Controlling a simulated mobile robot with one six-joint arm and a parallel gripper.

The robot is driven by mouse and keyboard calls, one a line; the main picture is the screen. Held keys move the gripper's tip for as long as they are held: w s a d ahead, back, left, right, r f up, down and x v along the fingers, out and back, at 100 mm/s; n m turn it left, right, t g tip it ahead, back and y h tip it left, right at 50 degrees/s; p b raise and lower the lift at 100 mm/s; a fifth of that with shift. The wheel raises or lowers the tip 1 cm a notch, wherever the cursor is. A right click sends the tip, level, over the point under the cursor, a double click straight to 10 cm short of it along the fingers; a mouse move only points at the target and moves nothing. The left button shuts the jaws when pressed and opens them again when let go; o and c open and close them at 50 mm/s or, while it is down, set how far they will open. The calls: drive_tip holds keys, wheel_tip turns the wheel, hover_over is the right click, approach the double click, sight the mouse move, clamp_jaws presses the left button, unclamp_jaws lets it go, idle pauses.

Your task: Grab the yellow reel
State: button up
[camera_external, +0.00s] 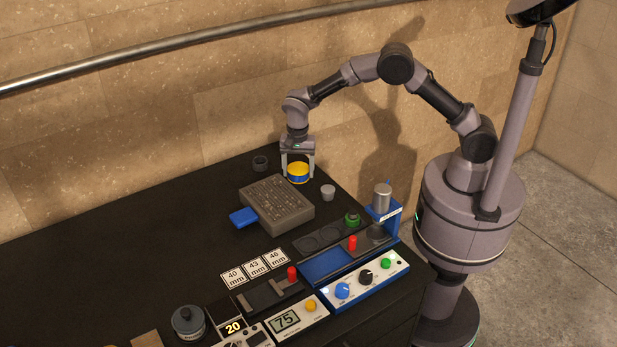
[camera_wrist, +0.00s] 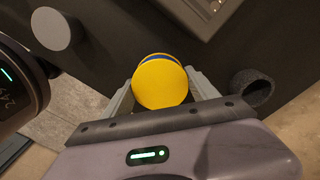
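The yellow reel (camera_external: 298,168) is a short round piece with a yellow top and a blue band around its side. It stands at the back of the black table, between the two fingers of my gripper (camera_external: 298,176). In the wrist view the reel (camera_wrist: 161,84) shows its flat yellow face, with my gripper's fingertips (camera_wrist: 161,80) close against its left and right sides. I cannot tell whether the fingers press on it or leave a thin gap. I cannot tell whether its underside rests on the table.
A dark grey ring (camera_external: 260,163) stands left of the reel, and a light grey cup-like piece (camera_external: 328,192) stands to its right. A grey block with a blue tab (camera_external: 277,205) lies in front. Control panels (camera_external: 365,279) fill the front right. The table's left part is clear.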

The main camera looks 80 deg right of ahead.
drive_tip(key=c, duration=0.6)
drive_tip(key=shift+r, duration=0.1)
